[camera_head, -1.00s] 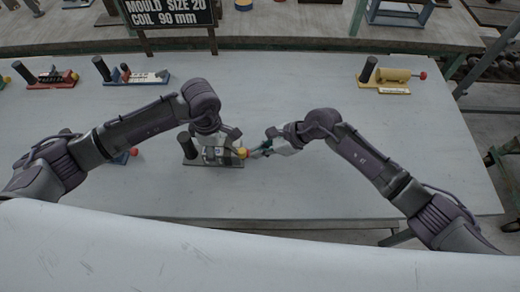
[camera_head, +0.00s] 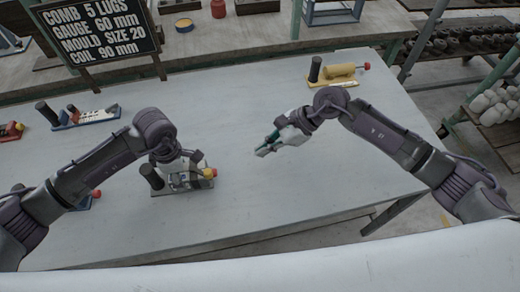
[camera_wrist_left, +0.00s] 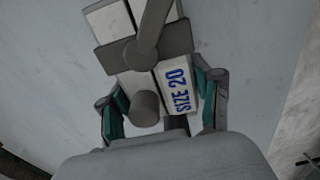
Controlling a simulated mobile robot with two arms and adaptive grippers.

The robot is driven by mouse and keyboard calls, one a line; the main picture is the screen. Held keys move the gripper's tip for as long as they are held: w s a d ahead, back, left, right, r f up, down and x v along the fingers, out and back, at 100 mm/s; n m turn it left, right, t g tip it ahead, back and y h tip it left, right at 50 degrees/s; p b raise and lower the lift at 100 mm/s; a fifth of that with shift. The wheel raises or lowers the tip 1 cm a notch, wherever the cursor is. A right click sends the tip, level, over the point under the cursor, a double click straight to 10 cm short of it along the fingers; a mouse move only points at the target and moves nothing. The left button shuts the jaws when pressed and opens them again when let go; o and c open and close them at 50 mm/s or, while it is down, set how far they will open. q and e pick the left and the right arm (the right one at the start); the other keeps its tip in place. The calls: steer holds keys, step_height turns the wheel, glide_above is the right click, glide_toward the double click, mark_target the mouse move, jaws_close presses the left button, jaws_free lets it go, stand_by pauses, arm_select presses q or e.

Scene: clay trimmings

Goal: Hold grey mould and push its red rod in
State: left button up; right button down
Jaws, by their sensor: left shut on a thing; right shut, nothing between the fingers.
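The grey mould (camera_head: 172,188), with a dark upright handle post (camera_head: 152,176), stands on the table near the middle left. In the left wrist view, the mould (camera_wrist_left: 181,90) bears the words SIZE 20 and sits between the fingers. My right gripper (camera_head: 264,150) is shut and empty, apart from the rod, to its right. How deep the rod sits is too small to tell.
A yellow mould (camera_head: 341,71) stands at the back right. A blue-based mould (camera_head: 92,119) and a red one (camera_head: 12,131) stand at the left; another is partly hidden by my left arm. A black sign (camera_head: 98,33) stands behind. The table's middle (camera_head: 300,200) is clear.

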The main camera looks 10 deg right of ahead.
arm_select(q)
steer(key=o, duration=1.7)
steer(key=shift+o, duration=0.2)
